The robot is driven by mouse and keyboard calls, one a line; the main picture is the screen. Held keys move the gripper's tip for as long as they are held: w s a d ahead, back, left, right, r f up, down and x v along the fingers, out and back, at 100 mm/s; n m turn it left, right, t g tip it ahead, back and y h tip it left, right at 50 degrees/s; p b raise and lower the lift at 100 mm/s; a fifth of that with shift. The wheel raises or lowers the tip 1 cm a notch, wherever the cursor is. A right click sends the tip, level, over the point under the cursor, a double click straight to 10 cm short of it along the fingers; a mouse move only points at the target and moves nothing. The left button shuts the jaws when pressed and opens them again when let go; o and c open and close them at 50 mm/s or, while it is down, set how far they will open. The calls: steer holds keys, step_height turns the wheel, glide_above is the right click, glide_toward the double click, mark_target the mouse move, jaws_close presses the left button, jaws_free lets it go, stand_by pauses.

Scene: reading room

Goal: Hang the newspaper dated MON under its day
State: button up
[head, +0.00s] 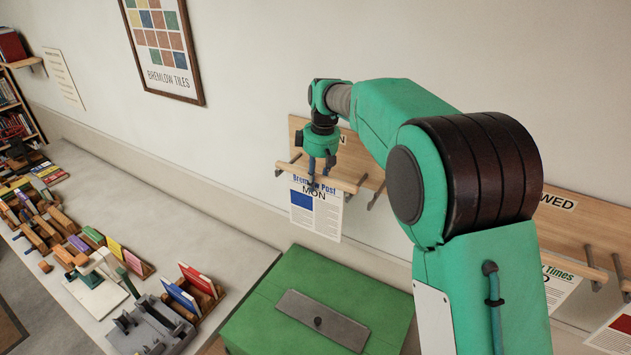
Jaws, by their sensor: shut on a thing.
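The newspaper (316,212) headed "Bremlow Post" and "MON" hangs flat from a wooden rod (343,184) in the head view. My gripper (318,180) points down and is shut on the rod near its middle. The rod lies close to the pegs (375,196) of the wooden wall rack (374,170); I cannot tell whether it rests on them. The day label (342,139) above the newspaper is mostly hidden by my gripper, with only a final "N" showing. The "WED" label (557,202) is farther right; my arm hides the rack between.
A green chest (262,313) with a grey plate on top stands below the newspaper. Other newspapers (562,282) hang at the right. A grey counter (190,222) at the left holds book stands and tools. A framed tile poster (163,45) is on the wall.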

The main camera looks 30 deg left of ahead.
steer(key=o, duration=1.2)
steer(key=shift+r, duration=0.1)
steer(key=r, duration=0.4)
steer(key=d+r, duration=0.1)
steer(key=r, duration=0.6)
steer(key=shift+d+r, duration=0.25)
steer(key=shift+r, duration=0.1)
